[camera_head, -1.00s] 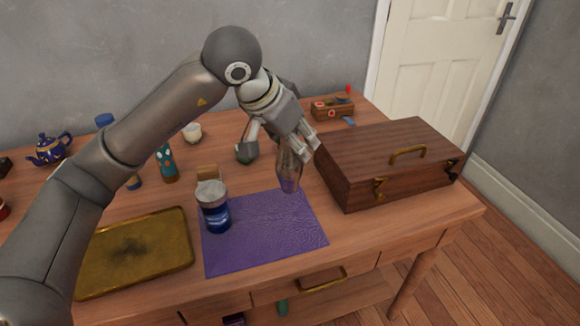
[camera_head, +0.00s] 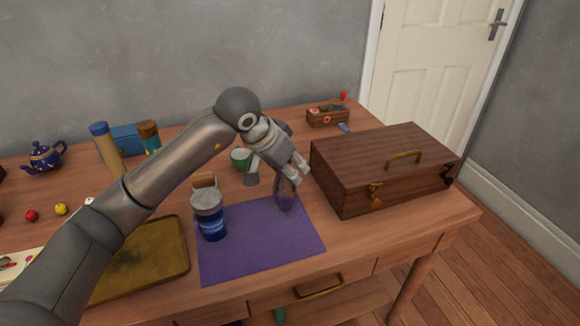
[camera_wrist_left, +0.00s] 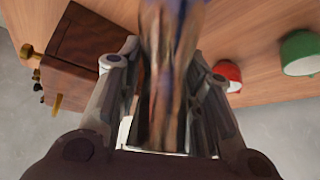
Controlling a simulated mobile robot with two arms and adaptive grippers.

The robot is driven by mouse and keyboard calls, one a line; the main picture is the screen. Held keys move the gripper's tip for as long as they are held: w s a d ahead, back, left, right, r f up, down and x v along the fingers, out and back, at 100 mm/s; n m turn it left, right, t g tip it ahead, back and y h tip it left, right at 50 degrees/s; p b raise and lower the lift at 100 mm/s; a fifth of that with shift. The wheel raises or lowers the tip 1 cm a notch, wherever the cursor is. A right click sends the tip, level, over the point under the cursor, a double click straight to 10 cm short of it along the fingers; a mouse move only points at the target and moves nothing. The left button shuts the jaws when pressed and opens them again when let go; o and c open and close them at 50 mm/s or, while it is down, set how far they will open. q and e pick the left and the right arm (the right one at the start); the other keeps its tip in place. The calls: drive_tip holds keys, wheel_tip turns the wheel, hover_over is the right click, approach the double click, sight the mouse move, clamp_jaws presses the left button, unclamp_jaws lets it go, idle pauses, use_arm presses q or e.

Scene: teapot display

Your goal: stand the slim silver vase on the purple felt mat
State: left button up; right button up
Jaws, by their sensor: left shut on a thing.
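The slim silver vase (camera_head: 286,194) is held in my left gripper (camera_head: 277,172), which is shut on it. The vase is roughly upright, with its lower end over the back right part of the purple felt mat (camera_head: 262,248). I cannot tell whether its base touches the mat. In the left wrist view the vase (camera_wrist_left: 172,65) runs blurred between the two fingers and reflects brown and blue; its far end is cut off by the picture edge. My right gripper is not in view.
A blue jar with a grey lid (camera_head: 210,215) stands at the mat's left edge. A brown wooden case (camera_head: 385,165) is close on the right. A brass tray (camera_head: 150,262) lies left of the mat. A green cup (camera_head: 240,158) stands behind. The mat's front and middle are clear.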

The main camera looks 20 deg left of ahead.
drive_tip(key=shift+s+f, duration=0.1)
use_arm(q)
drive_tip(key=o, duration=0.8)
drive_tip(key=shift+f, duration=0.1)
drive_tip(key=o, duration=0.4)
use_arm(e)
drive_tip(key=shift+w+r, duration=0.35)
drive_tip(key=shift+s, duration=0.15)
use_arm(q)
drive_tip(key=v, duration=1.2)
drive_tip(key=shift+p, duration=0.3)
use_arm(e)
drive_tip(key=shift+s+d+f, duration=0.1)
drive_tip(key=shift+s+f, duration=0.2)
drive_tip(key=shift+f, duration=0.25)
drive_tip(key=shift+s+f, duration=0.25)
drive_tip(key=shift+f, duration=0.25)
